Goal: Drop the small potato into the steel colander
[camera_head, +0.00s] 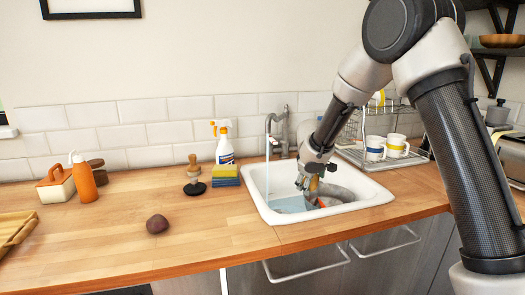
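A small dark brown, roundish thing that looks like a potato (157,223) lies on the wooden counter, left of the sink. My gripper (308,190) points down into the white sink, well to the right of it. A brownish-orange thing (314,184) shows at the fingers; I cannot tell whether it is held or behind them. The fingers are too small and overlapped to tell open from shut. A grey, rounded thing (338,193) lies in the right of the sink, partly hidden by my gripper; I cannot tell whether it is the steel colander.
The sink (257,203) has a tap (283,135) behind it and bluish water inside. A sponge stack (226,176), spray bottle (224,148), wooden-handled brush (194,178) and orange bottle (84,178) stand along the wall. A dish rack (360,130) with mugs stands right. The counter's front left is mostly clear.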

